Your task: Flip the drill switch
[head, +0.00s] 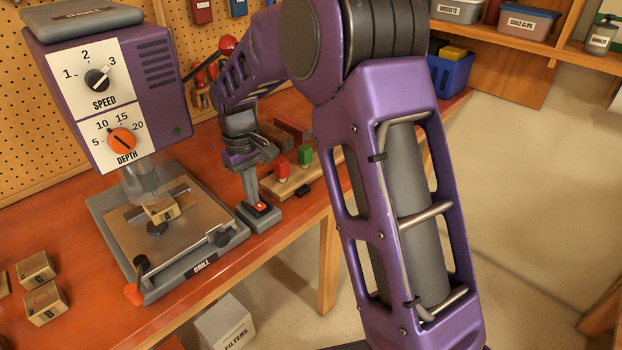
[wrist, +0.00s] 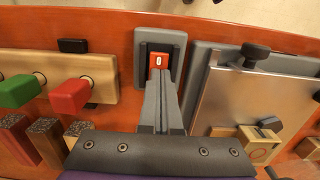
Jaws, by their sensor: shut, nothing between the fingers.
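The drill switch is a red rocker (head: 262,207) in a grey housing beside the drill's base. In the wrist view the rocker (wrist: 158,60) shows a "0" on its visible end, and part of it is hidden by my fingers. My gripper (head: 253,198) is shut and empty, pointing down with its fingertips at the rocker. In the wrist view the fingertips (wrist: 161,82) sit at the rocker's near edge; whether they touch it I cannot tell. The drill (head: 110,85) is purple and grey, with a wooden block (head: 162,209) on its metal plate.
A wooden board with a green block (head: 304,156) and a red block (head: 282,168) lies just right of the switch. Wooden cubes (head: 44,302) lie at the front left of the orange bench. A filters box (head: 226,325) stands below the bench edge.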

